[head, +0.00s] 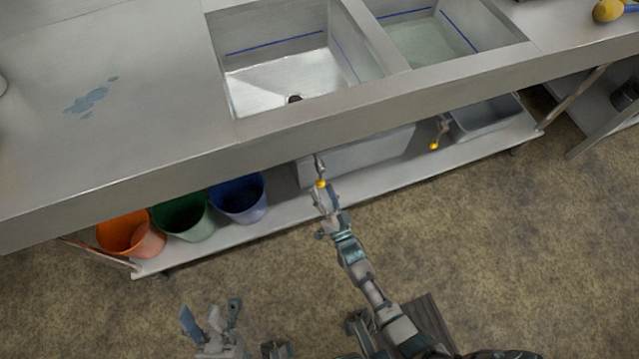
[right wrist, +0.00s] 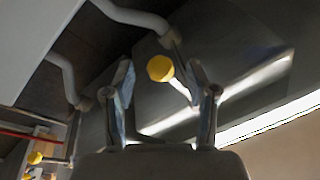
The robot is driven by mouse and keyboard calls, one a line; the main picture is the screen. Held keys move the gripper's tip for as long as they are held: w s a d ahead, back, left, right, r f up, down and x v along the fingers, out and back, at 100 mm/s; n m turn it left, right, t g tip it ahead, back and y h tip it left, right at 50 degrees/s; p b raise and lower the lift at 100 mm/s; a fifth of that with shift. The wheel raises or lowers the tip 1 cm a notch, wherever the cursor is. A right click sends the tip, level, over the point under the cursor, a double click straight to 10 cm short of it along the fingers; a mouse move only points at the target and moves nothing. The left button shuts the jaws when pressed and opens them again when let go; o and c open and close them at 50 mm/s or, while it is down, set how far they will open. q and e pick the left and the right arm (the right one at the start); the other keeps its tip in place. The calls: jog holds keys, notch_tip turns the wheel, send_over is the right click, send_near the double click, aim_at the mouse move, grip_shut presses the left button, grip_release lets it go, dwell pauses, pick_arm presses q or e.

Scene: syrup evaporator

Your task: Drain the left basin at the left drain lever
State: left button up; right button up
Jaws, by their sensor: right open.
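The left basin (head: 275,60) is set in the steel counter, with a dark drain hole (head: 294,98) in its floor and a blue line on its walls. I see no clear water surface in it. Below it hangs the left drain lever (head: 318,164) with a yellow knob. My right gripper (head: 322,192) is at this knob. In the right wrist view the yellow knob (right wrist: 160,68) shows between and beyond the open fingertips (right wrist: 158,88); contact cannot be told. My left gripper (head: 210,318) is open and empty, low over the floor.
The right basin (head: 425,40) holds greenish liquid, and a second yellow-knobbed lever (head: 437,135) hangs below it. Orange (head: 128,235), green (head: 182,215) and blue (head: 240,200) bins and a grey tub (head: 485,118) stand on the lower shelf. The counter edge overhangs my right gripper.

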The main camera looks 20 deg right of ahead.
jog(key=v, duration=0.8)
jog(key=shift+s, duration=0.35)
jog(key=shift+f, duration=0.15)
